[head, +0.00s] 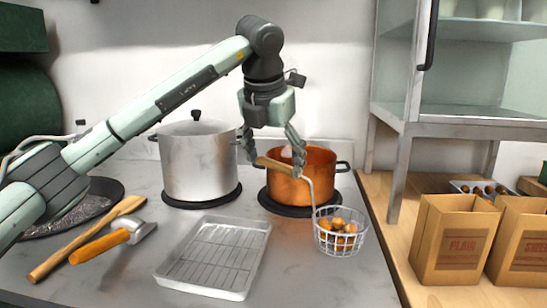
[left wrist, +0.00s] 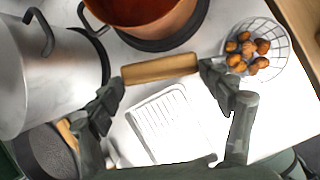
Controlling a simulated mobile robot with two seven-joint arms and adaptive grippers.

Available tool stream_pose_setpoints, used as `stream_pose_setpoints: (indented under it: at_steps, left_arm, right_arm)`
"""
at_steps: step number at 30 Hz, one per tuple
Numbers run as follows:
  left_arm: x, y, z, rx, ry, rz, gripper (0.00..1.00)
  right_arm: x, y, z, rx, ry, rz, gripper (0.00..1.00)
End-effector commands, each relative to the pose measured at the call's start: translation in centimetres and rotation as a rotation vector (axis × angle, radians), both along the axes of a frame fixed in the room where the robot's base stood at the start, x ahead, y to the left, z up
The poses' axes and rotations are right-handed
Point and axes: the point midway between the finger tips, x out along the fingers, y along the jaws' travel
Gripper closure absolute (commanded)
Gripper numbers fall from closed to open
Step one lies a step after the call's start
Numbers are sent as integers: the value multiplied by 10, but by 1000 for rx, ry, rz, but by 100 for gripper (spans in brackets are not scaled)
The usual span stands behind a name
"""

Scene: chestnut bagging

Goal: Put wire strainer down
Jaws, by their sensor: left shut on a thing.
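The wire strainer (head: 340,243) is a round wire basket with several brown chestnuts (head: 343,228) inside and a wooden handle (head: 275,167). In the head view its basket is at the counter's right part, in front of the copper pot. My left gripper (head: 272,163) is shut on the wooden handle, above the counter. In the left wrist view the handle (left wrist: 160,68) lies between the fingers and the basket (left wrist: 282,50) is at the upper right. I cannot tell whether the basket touches the counter. My right gripper is not in view.
A metal tray with a rack (head: 215,257) lies left of the basket. The copper pot (head: 318,168) and a lidded steel pot (head: 200,165) stand behind. Wooden-handled tools (head: 100,243) lie at left. Paper bags (head: 455,240) stand on the wooden surface at right.

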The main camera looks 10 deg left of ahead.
Motion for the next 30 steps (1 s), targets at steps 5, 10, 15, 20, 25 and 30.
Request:
stream_pose_setpoints:
  at_steps: [5,10,15,20,25,30]
  left_arm:
    - [0,0,2,-3,-4,0,58]
    - [0,-1,-1,-3,-4,0,58]
    - [0,0,-1,-1,-2,0,1]
    - [0,0,-1,-1,-2,0,1]
    - [0,0,0,-1,-2,0,1]
    - [-4,0,12,-1,-5,-2,1]
  right_arm:
    - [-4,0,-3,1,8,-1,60]
    - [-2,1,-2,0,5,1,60]
    - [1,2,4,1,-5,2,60]
    - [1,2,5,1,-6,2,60]
    - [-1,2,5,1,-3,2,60]
    - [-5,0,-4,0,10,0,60]
